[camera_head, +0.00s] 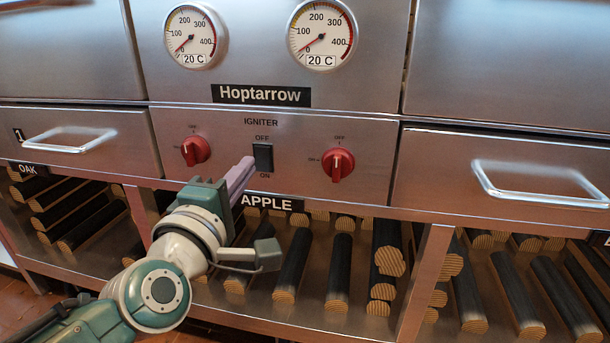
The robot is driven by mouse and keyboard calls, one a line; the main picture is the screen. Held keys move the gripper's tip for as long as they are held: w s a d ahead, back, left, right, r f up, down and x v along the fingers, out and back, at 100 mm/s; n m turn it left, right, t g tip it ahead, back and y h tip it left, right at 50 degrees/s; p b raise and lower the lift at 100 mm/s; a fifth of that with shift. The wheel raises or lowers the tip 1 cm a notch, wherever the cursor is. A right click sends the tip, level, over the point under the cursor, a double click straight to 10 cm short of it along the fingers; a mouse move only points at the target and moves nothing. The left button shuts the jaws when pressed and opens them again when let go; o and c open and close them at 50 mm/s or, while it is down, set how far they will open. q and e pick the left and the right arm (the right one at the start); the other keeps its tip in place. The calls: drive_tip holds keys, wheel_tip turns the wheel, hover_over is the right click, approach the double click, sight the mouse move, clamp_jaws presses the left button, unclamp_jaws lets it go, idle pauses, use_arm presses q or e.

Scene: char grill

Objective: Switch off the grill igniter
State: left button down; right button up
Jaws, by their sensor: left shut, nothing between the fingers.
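The igniter switch (263,157) is a small dark rocker on the steel front panel (370,190), with OFF printed above it and ON below. Which way the rocker is tipped is too small to tell. My left gripper (247,164) is shut and empty, its pinkish fingertips pointing up and to the right, close to the left side of the switch in the picture. I cannot tell whether the tips touch it. My right gripper is not in view.
Red knobs flank the switch, one at left (195,151) and one at right (338,165). Drawer handles stick out at left (70,140) and right (538,186). Two gauges (321,34) sit above. Wood logs (293,262) lie on the shelf below.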

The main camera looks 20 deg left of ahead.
use_arm(q)
drive_tip(key=r+p+v, duration=0.1)
drive_tip(key=p+v, duration=0.1)
drive_tip(key=v, duration=0.7)
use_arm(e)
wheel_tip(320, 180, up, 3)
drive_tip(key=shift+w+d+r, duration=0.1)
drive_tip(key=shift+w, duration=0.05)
use_arm(q)
drive_tip(key=shift+w+d+r, duration=0.1)
